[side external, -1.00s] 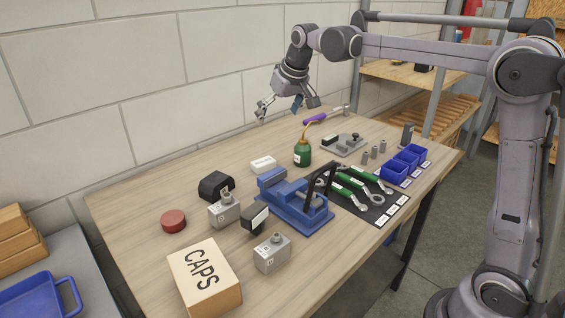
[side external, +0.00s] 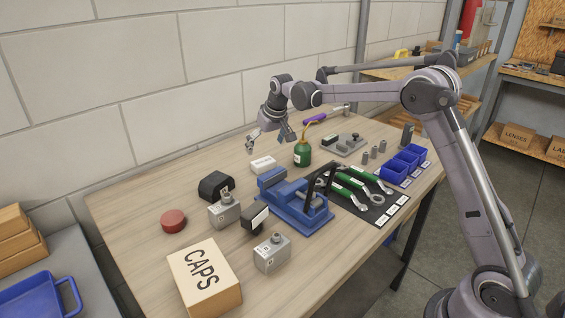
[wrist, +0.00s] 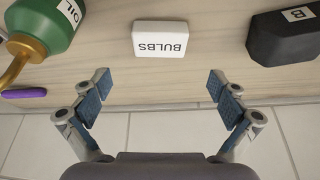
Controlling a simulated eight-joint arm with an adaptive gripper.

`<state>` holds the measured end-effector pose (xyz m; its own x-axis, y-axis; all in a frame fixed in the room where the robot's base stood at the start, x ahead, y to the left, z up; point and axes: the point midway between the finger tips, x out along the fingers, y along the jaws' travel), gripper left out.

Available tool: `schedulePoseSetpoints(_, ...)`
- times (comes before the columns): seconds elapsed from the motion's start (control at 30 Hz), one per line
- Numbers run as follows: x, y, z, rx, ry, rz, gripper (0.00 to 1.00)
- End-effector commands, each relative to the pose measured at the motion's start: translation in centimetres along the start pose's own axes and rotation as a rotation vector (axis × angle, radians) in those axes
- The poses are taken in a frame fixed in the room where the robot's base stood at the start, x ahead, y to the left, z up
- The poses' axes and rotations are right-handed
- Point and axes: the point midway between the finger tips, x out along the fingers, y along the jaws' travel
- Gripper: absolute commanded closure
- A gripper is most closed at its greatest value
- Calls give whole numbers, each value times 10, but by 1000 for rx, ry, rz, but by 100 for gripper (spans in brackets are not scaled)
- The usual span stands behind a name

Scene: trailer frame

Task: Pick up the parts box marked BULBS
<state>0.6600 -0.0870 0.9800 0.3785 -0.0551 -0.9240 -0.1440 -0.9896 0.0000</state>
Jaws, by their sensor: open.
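The BULBS box is a small white box (wrist: 160,38) with dark lettering, upside down in the wrist view. In the side view it is the small white box (side external: 263,165) on the wooden table, left of the green oil can. My gripper (side external: 270,143) is open and empty, above the table on the wall side of the box. In the wrist view the box is centred between the lines of the two fingers, beyond the fingertips (wrist: 160,84) and apart from them.
The green oil can (side external: 302,153) stands close to the right of the box. A black case (side external: 216,186) lies to its left, and a blue vise (side external: 292,204) is in front. A purple-handled tool (side external: 316,117) lies behind. Bare tabletop surrounds the red disc (side external: 173,221).

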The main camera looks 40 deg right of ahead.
Motion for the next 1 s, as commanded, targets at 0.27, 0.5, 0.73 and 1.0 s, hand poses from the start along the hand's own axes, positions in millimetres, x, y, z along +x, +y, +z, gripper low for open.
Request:
schedulePoseSetpoints(0.27, 22, 0, 0, 0, 0, 0, 3)
schedulePoseSetpoints(0.5, 53, 0, 3, 0, 0, 0, 3)
schedulePoseSetpoints(0.73, 69, 0, 3, 0, 1, -1, 3)
schedulePoseSetpoints(1.0, 69, 0, 3, 0, 1, -1, 23)
